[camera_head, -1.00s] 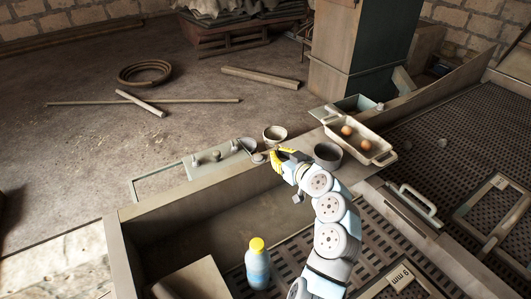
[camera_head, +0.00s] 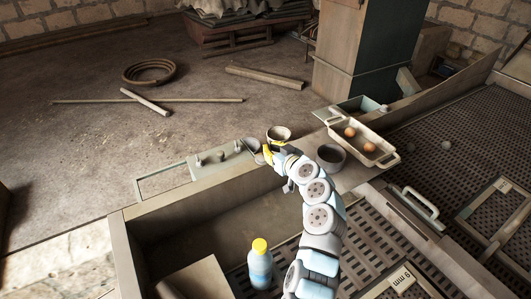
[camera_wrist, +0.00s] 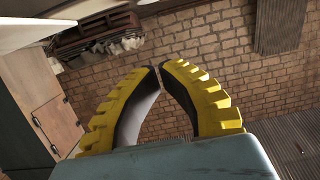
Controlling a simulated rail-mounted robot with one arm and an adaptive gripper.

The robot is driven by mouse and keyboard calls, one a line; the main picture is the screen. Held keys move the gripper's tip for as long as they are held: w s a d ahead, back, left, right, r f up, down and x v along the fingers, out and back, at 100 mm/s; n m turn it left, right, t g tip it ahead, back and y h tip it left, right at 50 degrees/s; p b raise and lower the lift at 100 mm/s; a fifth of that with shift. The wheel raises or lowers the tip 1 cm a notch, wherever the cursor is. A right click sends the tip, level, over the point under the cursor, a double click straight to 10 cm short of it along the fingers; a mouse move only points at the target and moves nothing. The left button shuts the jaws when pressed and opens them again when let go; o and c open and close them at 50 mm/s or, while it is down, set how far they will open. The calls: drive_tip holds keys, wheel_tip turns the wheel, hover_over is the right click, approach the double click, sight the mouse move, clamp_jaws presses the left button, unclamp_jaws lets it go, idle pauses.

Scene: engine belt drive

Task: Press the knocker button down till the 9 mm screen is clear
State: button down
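My gripper (camera_head: 267,151) is above the near edge of a pale control panel (camera_head: 205,167), between a small bowl and the trough. In the wrist view its yellow fingers (camera_wrist: 160,68) meet almost tip to tip, with nothing seen between them. A small round grey piece (camera_head: 259,158) lies just below the fingers; I cannot tell whether it is the knocker button or whether they touch it. A plate marked "9 mm" (camera_head: 398,281) sits at the lower right, by a slotted screen (camera_head: 375,245). My arm hides part of that screen.
A bowl (camera_head: 279,133) stands just behind my gripper and a dark bowl (camera_head: 331,157) to its right. A tray (camera_head: 385,157) holds brown eggs. A yellow-capped bottle (camera_head: 260,266) stands in the trough. Grey lumps (camera_head: 446,145) lie on the far perforated deck (camera_head: 455,125).

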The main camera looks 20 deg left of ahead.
sight(262, 158)
drive_tip(key=shift+x, duration=1.8)
drive_tip(key=shift+f, duration=2.05)
